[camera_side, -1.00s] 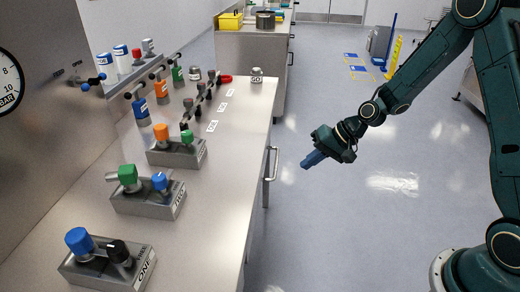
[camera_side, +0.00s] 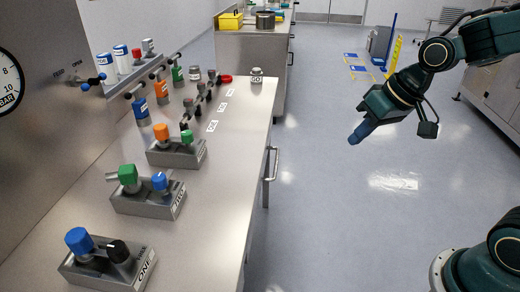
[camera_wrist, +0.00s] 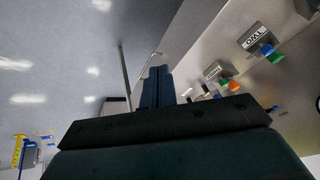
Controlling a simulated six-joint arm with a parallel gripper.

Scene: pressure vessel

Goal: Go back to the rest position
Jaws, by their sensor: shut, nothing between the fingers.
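My gripper (camera_side: 356,136) is in the side view, over the open floor to the right of the steel bench (camera_side: 235,150). It is well apart from the bench and from everything on it. Its blue fingers are together, point down and left, and hold nothing. In the wrist view the shut blue fingers (camera_wrist: 158,88) show in the middle, with the floor on the left and the bench on the right.
On the bench stand several metal blocks with coloured knobs, such as the block with a blue and a black knob (camera_side: 106,262). A bench handle (camera_side: 271,164) sticks out on the floor side. The floor (camera_side: 330,220) around my gripper is clear.

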